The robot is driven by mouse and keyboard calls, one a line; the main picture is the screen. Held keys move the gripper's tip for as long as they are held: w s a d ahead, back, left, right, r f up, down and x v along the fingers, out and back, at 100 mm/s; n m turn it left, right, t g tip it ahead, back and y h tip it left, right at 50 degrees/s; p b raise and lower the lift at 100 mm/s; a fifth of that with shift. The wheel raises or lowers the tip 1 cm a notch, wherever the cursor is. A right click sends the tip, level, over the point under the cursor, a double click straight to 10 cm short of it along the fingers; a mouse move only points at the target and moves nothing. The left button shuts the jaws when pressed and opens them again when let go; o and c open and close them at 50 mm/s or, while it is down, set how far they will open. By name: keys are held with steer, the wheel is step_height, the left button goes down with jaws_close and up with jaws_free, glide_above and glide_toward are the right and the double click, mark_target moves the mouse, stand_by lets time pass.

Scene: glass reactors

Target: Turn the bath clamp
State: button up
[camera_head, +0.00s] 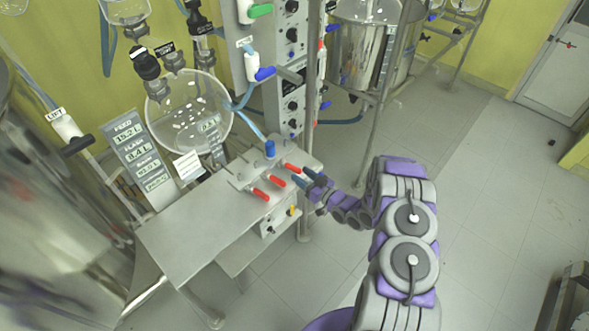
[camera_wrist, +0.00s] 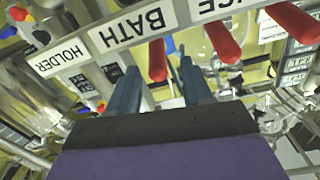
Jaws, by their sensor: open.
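In the wrist view a BATH label (camera_wrist: 135,24) shows upside down on a white strip. A red clamp handle (camera_wrist: 157,60) hangs just by it, between the tips of my gripper's (camera_wrist: 157,78) two blue-grey fingers. The fingers are apart, and I cannot tell whether either touches the handle. In the head view my gripper (camera_head: 310,179) is at the right end of a row of red handles, close to the rightmost one (camera_head: 292,169). The labels there cannot be read.
A grey bench (camera_head: 195,240) and a glass vessel (camera_head: 190,110) are left of my arm.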

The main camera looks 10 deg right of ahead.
mark_target(294, 167)
steer(key=x, duration=0.4)
steer(key=shift+w+a, duration=0.1)
steer(key=shift+a, duration=0.1)
steer(key=shift+w+d, duration=0.45)
steer(key=shift+w, duration=0.05)
steer(key=shift+a, duration=0.4)
steer(key=shift+c, duration=0.3)
steer(key=shift+a, duration=0.25)
steer(key=c, duration=0.3)
steer(key=shift+d, duration=0.3)
jaws_close()
